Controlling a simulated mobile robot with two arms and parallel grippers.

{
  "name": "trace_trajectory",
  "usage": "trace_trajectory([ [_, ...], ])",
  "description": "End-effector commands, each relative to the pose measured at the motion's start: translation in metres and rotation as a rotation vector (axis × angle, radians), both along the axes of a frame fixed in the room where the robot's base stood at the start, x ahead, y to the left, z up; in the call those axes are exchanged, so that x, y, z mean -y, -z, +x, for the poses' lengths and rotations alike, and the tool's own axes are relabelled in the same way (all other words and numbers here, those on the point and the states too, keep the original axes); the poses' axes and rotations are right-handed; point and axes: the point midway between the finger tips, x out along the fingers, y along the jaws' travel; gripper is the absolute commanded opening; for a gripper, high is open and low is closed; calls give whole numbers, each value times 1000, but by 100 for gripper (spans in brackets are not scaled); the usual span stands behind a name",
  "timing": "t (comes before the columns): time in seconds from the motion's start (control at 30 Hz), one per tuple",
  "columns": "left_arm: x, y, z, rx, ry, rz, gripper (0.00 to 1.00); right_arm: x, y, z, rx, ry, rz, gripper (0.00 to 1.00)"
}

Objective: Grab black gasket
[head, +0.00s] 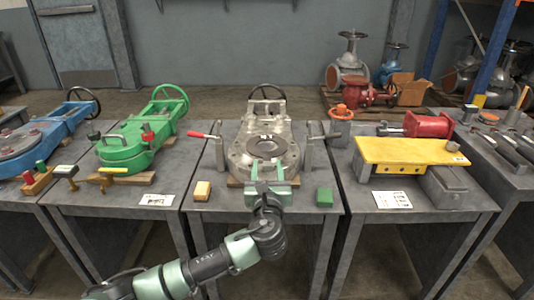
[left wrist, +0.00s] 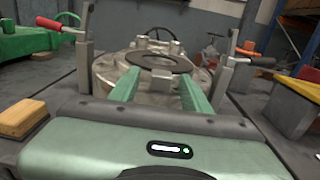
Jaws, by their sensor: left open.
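The black gasket (head: 251,150) is a thin dark ring lying on top of the grey metal valve (head: 239,163) on the middle table. In the left wrist view the gasket (left wrist: 175,69) lies just beyond the fingertips, with a small grey tab at its near edge. My left gripper (head: 267,175) is at the near side of the valve, pointing at the gasket. In the left wrist view its green fingers (left wrist: 158,76) are apart, with nothing held between them. My right gripper is not in view.
Upright clamps with a red handle (head: 198,134) and a dark handle flank the valve. A yellow block (head: 202,190) and a green block (head: 324,197) lie near the table's front corners. A green valve (head: 130,155) and a yellow plate (head: 405,151) occupy neighbouring tables.

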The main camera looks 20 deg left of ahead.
Motion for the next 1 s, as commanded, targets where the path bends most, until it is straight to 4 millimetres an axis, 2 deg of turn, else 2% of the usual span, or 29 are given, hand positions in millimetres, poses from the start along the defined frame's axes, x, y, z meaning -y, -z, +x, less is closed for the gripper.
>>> trace_trajectory([
  [0.33,-1,0,4,0,0,-2,47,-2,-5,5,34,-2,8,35],
  [0.5,-1,0,4,-1,0,-1,0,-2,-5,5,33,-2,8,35],
  [1.0,-1,-6,4,1,0,-2,0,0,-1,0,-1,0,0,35],
])
